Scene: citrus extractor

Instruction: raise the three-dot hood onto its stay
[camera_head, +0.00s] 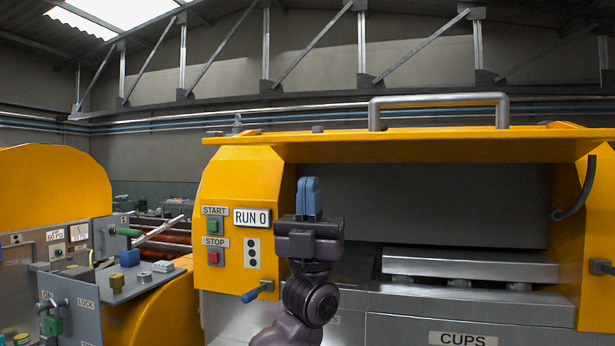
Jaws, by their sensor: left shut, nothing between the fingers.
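The yellow hood (400,146) is the wide panel across the top of the machine on the right, with a grey bar handle (440,100) on it. It stands up and open, with its front edge toward me and a dark opening below. A white plate with a column of black dots (252,253) is on the yellow side panel left of the opening. My left gripper (308,196) is shut and empty, its blue fingers pointing up, below the hood's edge and apart from it in the picture. I cannot make out a stay, or whether one bears the hood. My right gripper is not in view.
Start and stop buttons (213,242) and a RUN 0 sign (251,217) are on the side panel. A blue-handled lever (257,291) sticks out below. A dark curved bar (578,203) is at the right. Another yellow machine (55,185) stands at the left.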

